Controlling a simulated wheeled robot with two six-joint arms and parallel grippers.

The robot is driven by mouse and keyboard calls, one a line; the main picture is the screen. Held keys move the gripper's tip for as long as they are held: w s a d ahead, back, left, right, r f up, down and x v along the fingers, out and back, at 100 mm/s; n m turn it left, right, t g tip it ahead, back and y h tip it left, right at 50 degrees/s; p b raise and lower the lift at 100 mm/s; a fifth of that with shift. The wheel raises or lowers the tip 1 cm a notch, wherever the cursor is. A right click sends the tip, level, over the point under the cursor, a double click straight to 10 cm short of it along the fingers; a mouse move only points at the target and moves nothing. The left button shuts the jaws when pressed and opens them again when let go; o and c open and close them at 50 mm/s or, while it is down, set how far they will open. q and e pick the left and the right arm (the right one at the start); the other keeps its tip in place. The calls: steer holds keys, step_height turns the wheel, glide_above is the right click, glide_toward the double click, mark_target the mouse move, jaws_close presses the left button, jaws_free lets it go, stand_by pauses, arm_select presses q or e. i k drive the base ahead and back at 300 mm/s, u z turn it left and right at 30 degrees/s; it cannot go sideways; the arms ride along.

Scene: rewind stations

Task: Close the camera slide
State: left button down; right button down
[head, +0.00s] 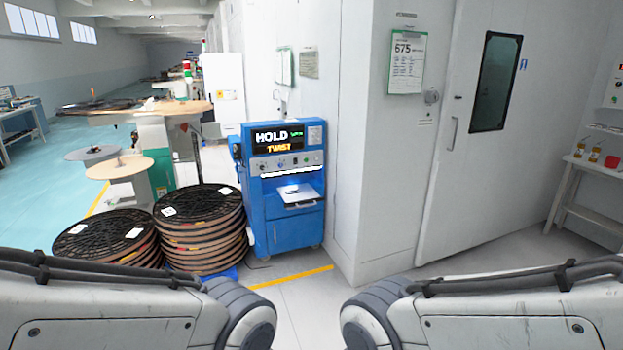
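A blue machine cabinet (288,228) stands against the white wall in the middle of the head view. A light grey tray-like slide (300,203) sticks out of its front, below a bright white strip; it looks like the camera slide, though no label on it is readable. The screen (278,137) above reads "HOLD" in white and "TWIST" in orange, with a small green mark. Below the screen is a row of knobs and buttons. My two arms cross the bottom of the view, well short of the cabinet. Neither gripper shows.
Two stacks of dark reels (200,240) stand on the floor close to the cabinet's left side. A yellow floor line (291,277) runs in front of the cabinet. A white wall corner and a door (463,150) are to the right. The floor between my arms and the cabinet is clear.

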mark_target(297, 195)
steer(key=i, duration=3.3)
steer(key=u, duration=0.1)
